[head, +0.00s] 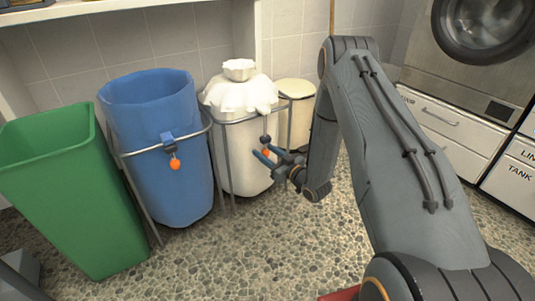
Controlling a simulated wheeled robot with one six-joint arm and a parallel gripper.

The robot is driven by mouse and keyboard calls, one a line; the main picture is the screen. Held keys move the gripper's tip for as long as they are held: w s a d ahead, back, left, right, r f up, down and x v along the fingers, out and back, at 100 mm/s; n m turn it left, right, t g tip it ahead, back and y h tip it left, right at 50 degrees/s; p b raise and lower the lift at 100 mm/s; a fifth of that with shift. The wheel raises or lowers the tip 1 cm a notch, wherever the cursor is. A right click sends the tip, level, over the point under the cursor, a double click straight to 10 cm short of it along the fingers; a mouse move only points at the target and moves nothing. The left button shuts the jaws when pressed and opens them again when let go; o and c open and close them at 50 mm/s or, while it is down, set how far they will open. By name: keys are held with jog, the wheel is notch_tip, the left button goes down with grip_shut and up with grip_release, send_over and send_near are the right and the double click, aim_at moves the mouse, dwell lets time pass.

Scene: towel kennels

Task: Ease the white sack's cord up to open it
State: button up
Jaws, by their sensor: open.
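The white sack (238,160) hangs in a grey metal stand, its frilled top gathered into a narrow neck (239,70). A dark cord toggle with an orange ball (265,139) hangs at the sack's front right, just below the rim. My gripper (261,155) is at the sack's front right, right by the orange ball, with its blue-tipped fingers apart. I cannot tell whether the ball or the cord lies between the fingers. My arm comes in from the right and hides part of the floor and wall.
A blue sack (165,180), open at the top, hangs in its own stand to the left, with another orange ball. A green bin (75,190) stands at far left. A cream bin (298,115) stands behind my wrist. Washing machines line the right; pebbled floor (245,255) is clear in front.

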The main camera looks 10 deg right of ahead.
aim_at(259, 126)
grip_shut()
notch_tip(259, 126, up, 9)
jog(key=p, duration=0.6)
jog(key=shift+d+f+p, duration=0.1)
jog(key=shift+f+p, duration=0.1)
jog(key=shift+p, duration=0.15)
jog(key=shift+r+p, duration=0.35)
jog(key=shift+r, duration=0.15)
jog(key=shift+w, duration=0.1)
grip_release()
jog(key=shift+d+r, duration=0.1)
jog(key=shift+d, duration=0.05)
jog(key=shift+a, duration=0.3)
jog(key=p+v, duration=0.2)
jog(key=v, duration=0.6)
